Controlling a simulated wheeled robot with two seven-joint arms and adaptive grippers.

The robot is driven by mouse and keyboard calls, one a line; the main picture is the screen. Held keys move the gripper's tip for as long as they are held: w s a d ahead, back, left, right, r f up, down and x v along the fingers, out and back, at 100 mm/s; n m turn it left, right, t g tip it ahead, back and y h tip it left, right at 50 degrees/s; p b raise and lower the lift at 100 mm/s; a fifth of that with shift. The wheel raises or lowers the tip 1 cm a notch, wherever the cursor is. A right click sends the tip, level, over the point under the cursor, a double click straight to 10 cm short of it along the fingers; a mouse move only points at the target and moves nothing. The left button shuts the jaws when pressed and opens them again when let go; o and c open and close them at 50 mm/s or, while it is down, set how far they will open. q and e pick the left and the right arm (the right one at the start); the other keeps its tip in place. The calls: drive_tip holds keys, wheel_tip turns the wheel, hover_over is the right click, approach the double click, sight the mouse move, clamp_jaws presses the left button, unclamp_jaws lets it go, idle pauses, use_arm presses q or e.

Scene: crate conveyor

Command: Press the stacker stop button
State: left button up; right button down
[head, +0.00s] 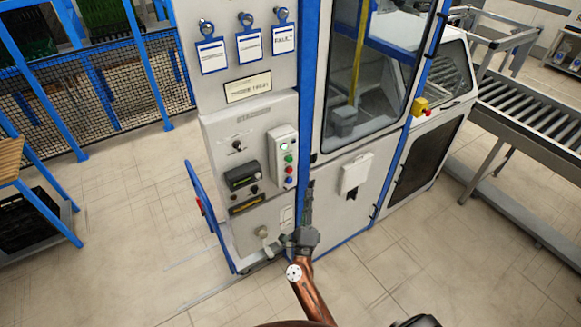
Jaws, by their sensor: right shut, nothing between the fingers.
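A pale button box (277,135) is on the front of the grey control cabinet (222,132). My right gripper (310,186) is shut and empty, pointing up in the picture. My left gripper is not in view.
A yellow box with a red button (421,105) is on the machine further right. A roller conveyor (530,115) stands at the right. A blue rail (205,215) sticks out left of the cabinet. Mesh fencing (110,85) is behind. The floor in front is clear.

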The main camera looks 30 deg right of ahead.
sight(290, 171)
drive_tip(key=shift+r, duration=0.15)
drive_tip(key=w+b, duration=0.2)
drive_tip(key=w, duration=0.6)
drive_tip(key=shift+w+a, duration=0.35)
drive_tip(key=shift+w, duration=0.05)
drive_tip(key=shift+w, duration=0.15)
idle(1.3)
drive_tip(key=shift+w, duration=0.25)
drive_tip(key=shift+w+b, duration=0.4)
drive_tip(key=shift+w, duration=0.05)
idle(0.8)
drive_tip(key=shift+s, duration=0.15)
drive_tip(key=shift+s+p, duration=0.35)
drive_tip(key=shift+s, duration=0.35)
